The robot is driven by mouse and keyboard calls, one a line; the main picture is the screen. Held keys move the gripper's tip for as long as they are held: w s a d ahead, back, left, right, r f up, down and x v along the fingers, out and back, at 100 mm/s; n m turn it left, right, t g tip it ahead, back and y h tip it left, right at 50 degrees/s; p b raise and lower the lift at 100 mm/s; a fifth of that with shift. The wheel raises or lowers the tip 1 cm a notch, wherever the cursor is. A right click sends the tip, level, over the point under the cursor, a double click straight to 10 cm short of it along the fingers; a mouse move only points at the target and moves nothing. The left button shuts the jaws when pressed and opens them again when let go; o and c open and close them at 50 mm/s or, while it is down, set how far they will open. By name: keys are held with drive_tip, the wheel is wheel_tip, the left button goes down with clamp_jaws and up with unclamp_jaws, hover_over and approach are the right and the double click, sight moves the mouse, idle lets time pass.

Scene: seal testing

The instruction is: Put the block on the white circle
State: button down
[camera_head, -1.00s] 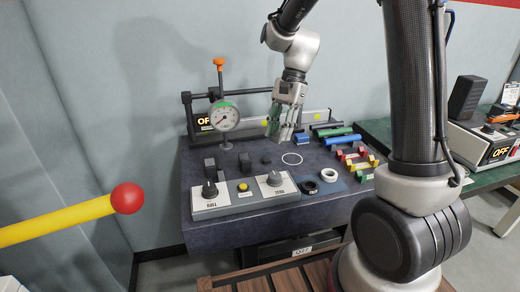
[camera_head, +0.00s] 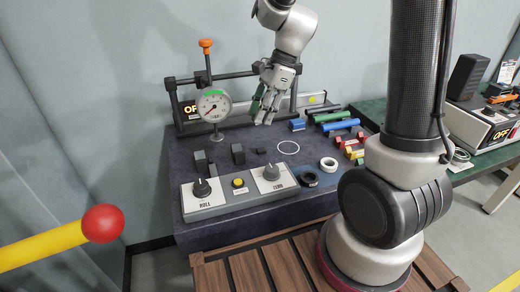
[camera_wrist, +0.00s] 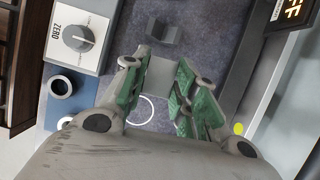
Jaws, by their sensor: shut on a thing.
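My gripper (camera_head: 264,118) is above the dark table, up and left of the white circle (camera_head: 288,147) in the head view. In the wrist view, its green-padded fingers (camera_wrist: 158,88) are closed around a grey block (camera_wrist: 160,76). The held block is hard to make out in the head view. The white circle is a thin ring on the table top; part of it shows in the wrist view (camera_wrist: 152,108), beside and below the left finger. The circle appears empty.
Dark blocks (camera_head: 238,153) stand left of the circle. A control box (camera_head: 235,190) with knobs is in front. A black ring (camera_head: 309,178) and a white ring (camera_head: 328,164) lie at front right. Coloured parts (camera_head: 338,125) lie right. A gauge (camera_head: 213,105) on a stand is left.

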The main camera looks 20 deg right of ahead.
sight(258, 150)
wheel_tip(258, 150, down, 10)
drive_tip(key=shift+r, duration=0.15)
idle(0.4)
drive_tip(key=c, duration=1.1)
unclamp_jaws()
